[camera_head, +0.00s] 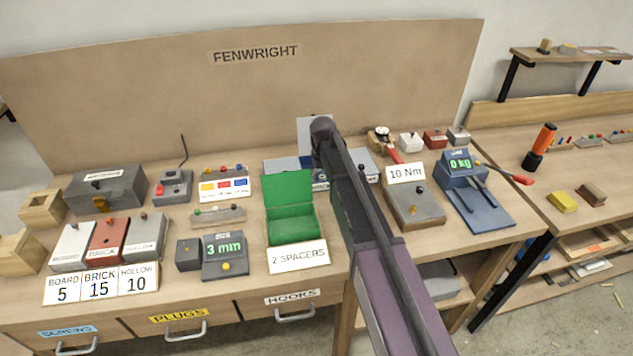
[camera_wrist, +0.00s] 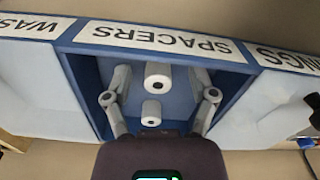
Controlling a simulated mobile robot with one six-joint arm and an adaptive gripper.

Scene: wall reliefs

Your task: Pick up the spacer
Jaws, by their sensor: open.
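In the wrist view, a pale cylindrical spacer (camera_wrist: 158,76) with a dark hole in its end lies in the blue compartment (camera_wrist: 88,72) labelled SPACERS, which appears upside down. A second, smaller-looking spacer (camera_wrist: 151,113) shows below it, close to my gripper's body. My gripper (camera_wrist: 161,78) is open, its grey fingers to either side of the spacers; I cannot tell whether they touch anything. In the head view, my arm hides the gripper and much of the blue bin (camera_head: 282,166). An open green box (camera_head: 291,228) stands in front, with a "2 SPACERS" card (camera_head: 299,256).
Neighbouring compartments flank the spacers, one labelled WAS… (camera_wrist: 28,26). A 3 mm gauge (camera_head: 225,257) stands left of the green box. A 10 Nm device (camera_head: 413,207) and a blue scale (camera_head: 480,205) stand right of my arm. A tall backboard (camera_head: 130,100) rises behind the bench.

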